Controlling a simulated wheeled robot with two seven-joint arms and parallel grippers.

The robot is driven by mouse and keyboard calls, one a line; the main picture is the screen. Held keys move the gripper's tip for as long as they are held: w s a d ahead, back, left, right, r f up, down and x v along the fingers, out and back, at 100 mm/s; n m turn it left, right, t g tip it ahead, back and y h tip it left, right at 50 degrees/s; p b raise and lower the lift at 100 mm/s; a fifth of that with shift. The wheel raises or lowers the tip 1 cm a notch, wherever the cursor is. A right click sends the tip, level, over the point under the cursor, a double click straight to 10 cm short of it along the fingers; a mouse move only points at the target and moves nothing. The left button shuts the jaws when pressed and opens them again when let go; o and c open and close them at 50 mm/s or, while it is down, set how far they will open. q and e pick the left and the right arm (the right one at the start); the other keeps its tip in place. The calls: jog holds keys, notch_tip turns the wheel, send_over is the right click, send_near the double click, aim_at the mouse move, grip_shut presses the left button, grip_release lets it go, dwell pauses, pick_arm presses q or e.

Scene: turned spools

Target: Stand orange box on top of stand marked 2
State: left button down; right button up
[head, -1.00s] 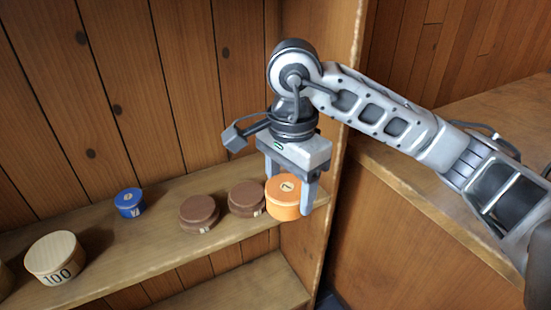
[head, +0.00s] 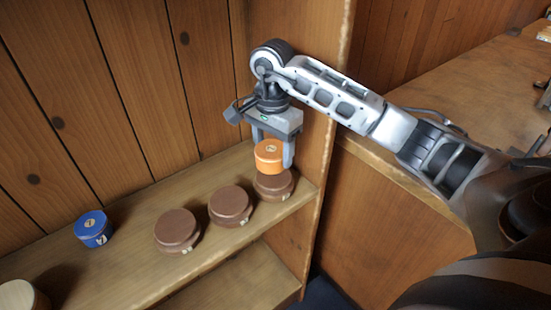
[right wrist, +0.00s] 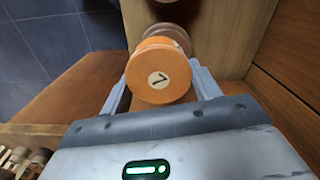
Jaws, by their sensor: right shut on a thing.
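The orange box (head: 268,155) is a short round drum with a pale round label on its lid. It also shows in the right wrist view (right wrist: 160,75). My right gripper (head: 273,155) is shut on it, a finger at each side, and holds it upright. Three round brown stands are on the shelf: a left one (head: 177,227), a middle one (head: 231,203) and a right one (head: 275,187). The box is over the right stand and partly hides it; I cannot tell whether they touch. The stands' small front marks are unreadable. My left gripper is out of view.
A blue round box (head: 93,228) stands at the left of the wooden shelf (head: 135,218). A pale wooden drum (head: 20,296) is cut off at the lower left. The shelf's upright side panel (head: 290,100) is close to the right of my gripper.

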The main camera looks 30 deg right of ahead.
aim_at(276, 161)
jog(key=shift+w+d+f, duration=0.4)
jog(key=shift+f, duration=0.25)
jog(key=f, duration=0.2)
jog(key=f+p, duration=0.1)
jog(key=shift+w+d+f, duration=0.2)
jog(key=shift+d+f, duration=0.1)
jog(key=shift+f, duration=0.2)
jog(key=shift+f, duration=0.1)
